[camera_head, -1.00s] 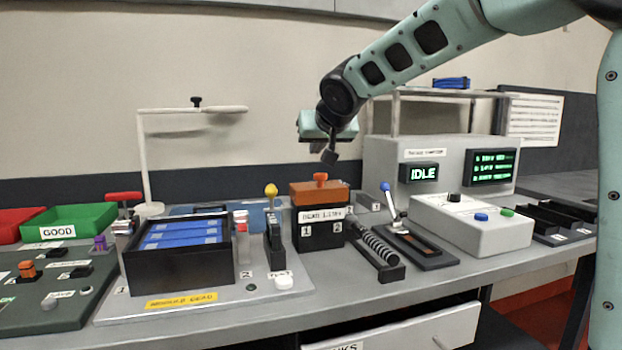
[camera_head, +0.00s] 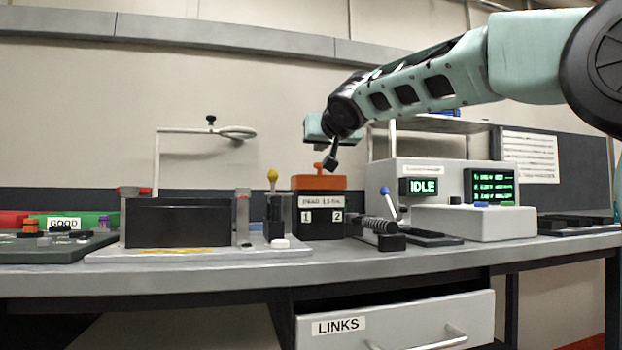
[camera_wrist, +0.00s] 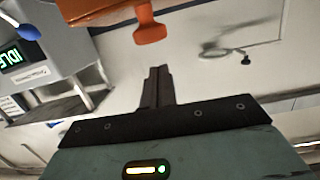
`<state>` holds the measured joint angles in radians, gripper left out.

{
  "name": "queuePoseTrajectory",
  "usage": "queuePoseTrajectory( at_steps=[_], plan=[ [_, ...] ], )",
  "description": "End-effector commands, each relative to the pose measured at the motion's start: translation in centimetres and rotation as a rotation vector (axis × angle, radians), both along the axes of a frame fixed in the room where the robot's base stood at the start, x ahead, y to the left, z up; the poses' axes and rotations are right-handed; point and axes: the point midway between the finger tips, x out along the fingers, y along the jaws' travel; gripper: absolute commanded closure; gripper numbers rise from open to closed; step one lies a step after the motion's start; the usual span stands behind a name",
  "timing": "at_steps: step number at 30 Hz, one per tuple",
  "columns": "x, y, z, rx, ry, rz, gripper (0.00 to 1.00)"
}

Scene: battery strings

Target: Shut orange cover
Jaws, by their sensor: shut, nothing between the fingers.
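The orange cover (camera_head: 330,183) with a small knob lies on top of a black box (camera_head: 320,228) labelled 1 and 2. It looks level there; I cannot tell whether it sits fully down. My gripper (camera_head: 331,163) is shut and empty, just above and slightly right of the knob in the head view. In the wrist view, the shut fingers (camera_wrist: 158,72) point toward the cover (camera_wrist: 95,10) at the top edge, with its knob (camera_wrist: 150,32) near the fingertips. They appear apart from the knob.
Left of the box stand a yellow-knobbed lever (camera_head: 272,176) and a black open-topped case (camera_head: 178,223). Right of it are a coil spring part (camera_head: 376,226), a blue-tipped lever (camera_head: 386,192) and a grey machine reading IDLE (camera_head: 440,171). A drawer marked LINKS (camera_head: 400,308) is below.

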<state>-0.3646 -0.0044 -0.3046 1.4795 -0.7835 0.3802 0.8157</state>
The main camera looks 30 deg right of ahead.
Motion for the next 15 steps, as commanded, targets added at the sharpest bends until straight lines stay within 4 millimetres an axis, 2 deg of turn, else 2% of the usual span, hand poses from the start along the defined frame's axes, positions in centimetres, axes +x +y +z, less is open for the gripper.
queuePoseTrajectory(
  at_steps=[1,15],
  plan=[
    [-0.07,0.03,-1.22,-0.003,-0.021,0.0,1.0],
    [-1.07,0.29,-1.83,-0.041,-0.197,0.001,1.0]
  ],
)
